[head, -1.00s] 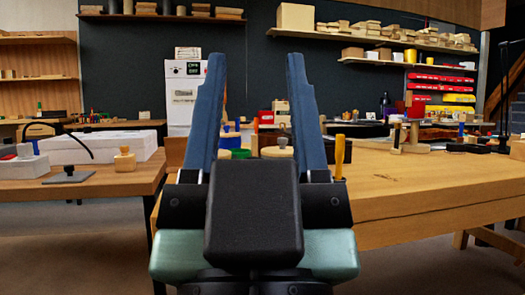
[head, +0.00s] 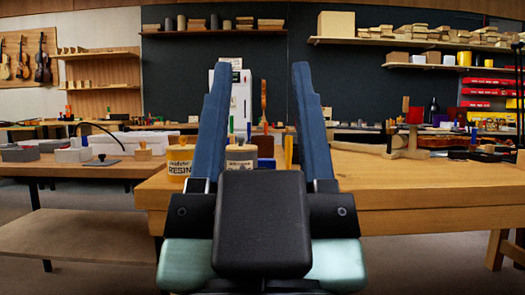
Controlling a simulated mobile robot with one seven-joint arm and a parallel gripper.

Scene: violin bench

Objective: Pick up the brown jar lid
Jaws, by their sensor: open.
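My gripper (head: 257,125) stands upright in the middle of the head view, its two blue fingers wide apart with nothing held between them. Behind it, at the left end of the wooden bench, are two labelled jars. The left jar (head: 180,168) shows just outside the left finger, with a tan top (head: 181,148). The other jar (head: 241,164) shows between the fingers, partly hidden by my gripper body, also with a light brown top (head: 240,148). I cannot tell which top, if either, is the brown jar lid. The gripper appears apart from both jars.
The wooden bench (head: 420,184) extends right, its near top mostly clear. A blue item (head: 265,146) and an orange upright tool (head: 289,150) stand near the jars. A second table (head: 75,168) at left holds grey and white blocks and a knobbed wooden piece (head: 143,151). Floor shows between.

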